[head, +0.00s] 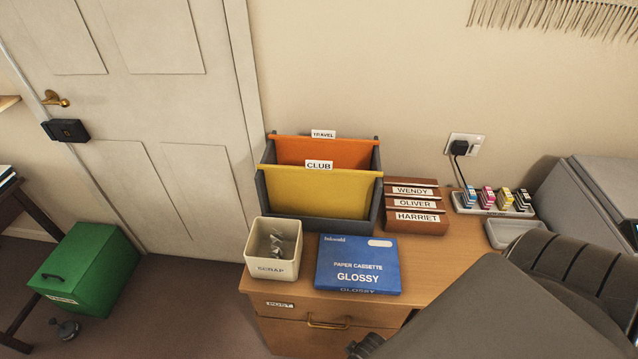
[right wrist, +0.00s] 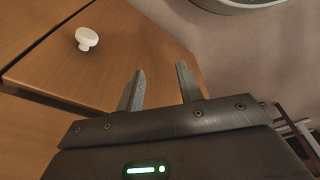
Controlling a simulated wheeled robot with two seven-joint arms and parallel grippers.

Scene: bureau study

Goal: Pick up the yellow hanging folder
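The yellow hanging folder (head: 322,195), tabbed CLUB, hangs upright in the front of a dark grey file box (head: 264,200) on the wooden cabinet. An orange folder (head: 318,150) tabbed TRAVEL hangs behind it. In the right wrist view my right gripper (right wrist: 160,82) is open and empty, its two fingers apart in front of a wooden panel with a white knob. It is away from the folder. My left gripper is not in view.
The scrap bin (head: 258,239) and blue paper cassette box (head: 357,265) stand in front of the file box. A labelled wooden rack (head: 416,228) stands to its right, with ink cartridges (head: 487,198) beyond. My arm covers the lower right. The wall is close behind.

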